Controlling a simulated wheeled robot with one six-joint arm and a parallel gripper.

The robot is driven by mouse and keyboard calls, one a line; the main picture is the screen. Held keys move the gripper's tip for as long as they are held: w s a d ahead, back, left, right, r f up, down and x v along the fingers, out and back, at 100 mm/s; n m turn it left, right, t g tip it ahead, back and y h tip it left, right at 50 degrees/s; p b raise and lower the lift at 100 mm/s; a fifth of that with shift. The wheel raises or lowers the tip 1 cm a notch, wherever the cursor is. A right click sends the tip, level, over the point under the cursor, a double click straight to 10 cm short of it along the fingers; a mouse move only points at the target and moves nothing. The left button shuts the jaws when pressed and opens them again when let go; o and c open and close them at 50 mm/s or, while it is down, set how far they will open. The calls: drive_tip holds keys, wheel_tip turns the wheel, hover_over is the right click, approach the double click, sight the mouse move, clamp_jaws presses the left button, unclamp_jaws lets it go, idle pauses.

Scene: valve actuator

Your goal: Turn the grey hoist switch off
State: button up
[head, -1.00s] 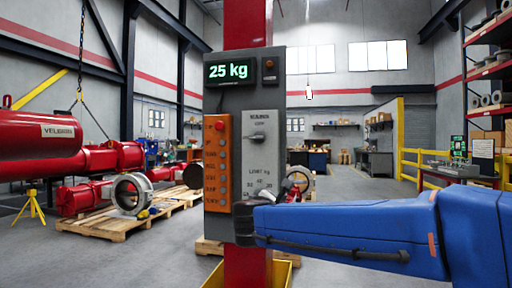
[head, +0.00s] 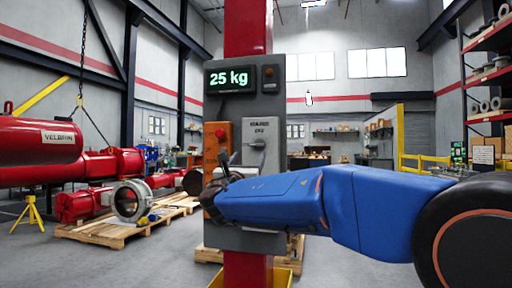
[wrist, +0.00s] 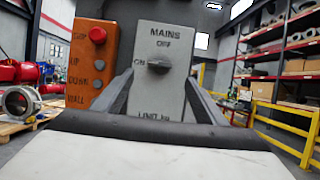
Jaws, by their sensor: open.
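The grey hoist switch (wrist: 158,66) is a dark rotary knob on a light grey plate (wrist: 172,38) marked MAINS, OFF at the top and ON at the left. Its handle lies roughly level, with one end toward ON. It also shows in the head view (head: 257,144), just above my arm. My gripper (wrist: 162,78) is open, its two dark fingers on either side of the knob in the wrist view. I cannot tell how much depth separates them from it. In the head view my gripper (head: 220,170) is in front of the panel's lower left, partly covering it.
The orange control strip (wrist: 91,62) with a red button (wrist: 97,35) is left of the switch plate. The display (head: 229,78) above reads 25 kg. A red column (head: 248,28) carries the panel. A pallet (head: 118,233) stands at the left; open floor lies around.

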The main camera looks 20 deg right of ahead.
sight(257, 145)
drive_tip(key=x, duration=1.1)
drive_tip(key=shift+w+d+r, duration=0.15)
drive_tip(key=shift+w+d, duration=0.1)
drive_tip(key=shift+w, duration=0.05)
drive_tip(key=c, duration=1.1)
